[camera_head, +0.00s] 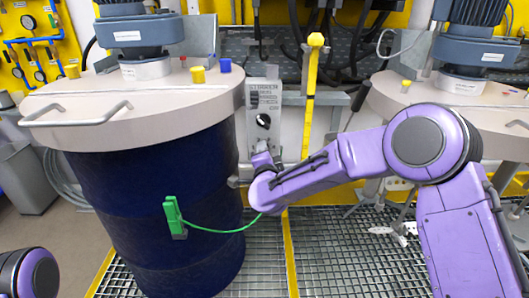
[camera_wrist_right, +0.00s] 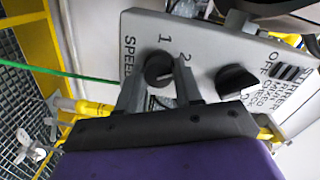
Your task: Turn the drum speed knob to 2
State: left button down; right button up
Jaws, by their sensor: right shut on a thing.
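The drum speed knob (camera_wrist_right: 158,66) is a round dark knob on a grey control box (camera_head: 264,92), beside the printed word SPEED and the numbers 1 and 2. My right gripper (camera_wrist_right: 160,84) has its two fingers on either side of this knob and is shut on it. The fingers partly cover the knob, and I cannot tell which number it points to. In the head view my right gripper (camera_head: 261,150) is at the lower part of the box and hides the speed knob. My left gripper is out of view.
A second black knob (camera_wrist_right: 237,80), with OFF printed by it, sits close beside my right gripper's finger. A large dark blue drum (camera_head: 155,200) stands left of the box. A green clamp (camera_head: 174,217) with a green cable hangs on it. A yellow post (camera_head: 310,95) stands right of the box.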

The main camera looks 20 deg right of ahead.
dwell(0.3)
jog(key=o, duration=1)
jog(key=b+v, duration=0.1)
jog(key=v, duration=0.9)
jog(key=shift+s+a+f, duration=0.1)
jog(key=shift+s+a, duration=0.05)
jog(key=shift+s, duration=0.1)
